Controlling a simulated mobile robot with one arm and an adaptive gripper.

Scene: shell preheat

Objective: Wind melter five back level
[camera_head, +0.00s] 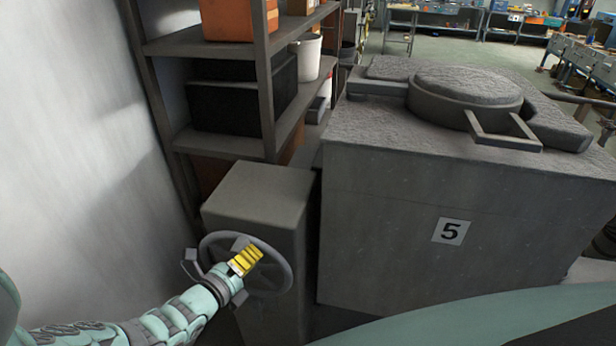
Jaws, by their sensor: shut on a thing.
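The gripper covers the wheel's middle and left part, so the exact grip point is hard to see.
A shelf rack (215,143) with dark crates (240,105), an orange box (236,18) and a white bucket (306,56) stands behind the gear box. A pale wall (75,130) closes off the left. Workbenches (440,18) stand far back across open floor.

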